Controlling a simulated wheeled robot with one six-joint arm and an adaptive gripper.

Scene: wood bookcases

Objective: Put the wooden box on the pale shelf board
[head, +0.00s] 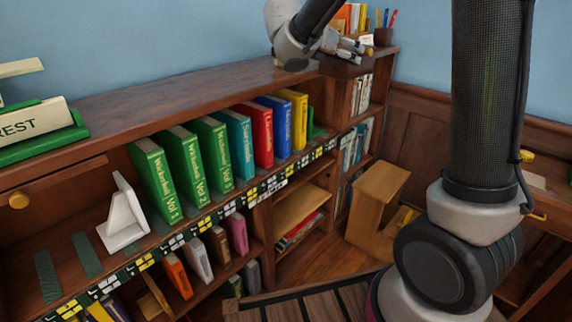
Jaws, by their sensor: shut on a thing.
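My gripper (352,47) is at the top of the head view, above the right end of the bookcase. It is shut on what looks like the wooden box (341,69), a dark reddish-brown block just below the fingers. The box's outline blends with the bookcase wood, and the finger contact is too small to make out. The pale shelf board (298,208) is a lighter, empty board inside the bookcase, below the row of coloured books and well below my gripper.
Green, teal, red, blue and yellow books (208,155) fill the upper shelf. A white bookend (124,215) stands at left. A pale wooden step stool (378,200) stands on the floor at right. Pens in a cup (384,35) and books stand behind my gripper.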

